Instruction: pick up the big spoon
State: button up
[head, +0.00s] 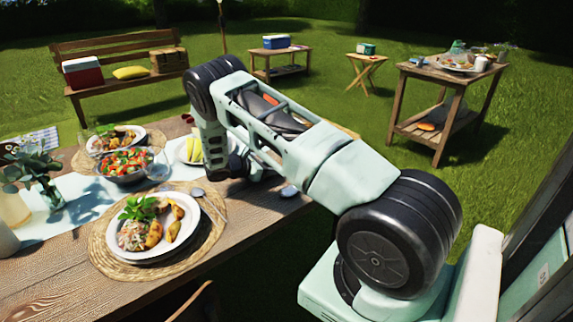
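A spoon (197,192) lies on the woven placemat to the right of the near dinner plate, its handle running toward the front right. Another rounded silver piece, perhaps a spoon's bowl (289,191), shows near the table's right edge, partly hidden by my arm. I cannot tell for sure which one is the big spoon. My arm reaches over the table's right end, with its wrist low over the table between these two pieces. My gripper's fingers are hidden behind my arm, so their opening and contact do not show.
The wooden table (60,286) holds a filled plate (178,245), a salad bowl (125,178), a glass (158,170) and a vase of leaves (50,195). A bench (120,48), side tables and a serving cart (425,72) stand beyond on grass.

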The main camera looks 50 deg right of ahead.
jog(key=shift+d+f, duration=0.1)
jog(key=shift+d, duration=0.05)
jog(key=shift+c, duration=0.2)
grip_shut()
jog(key=shift+s, duration=0.1)
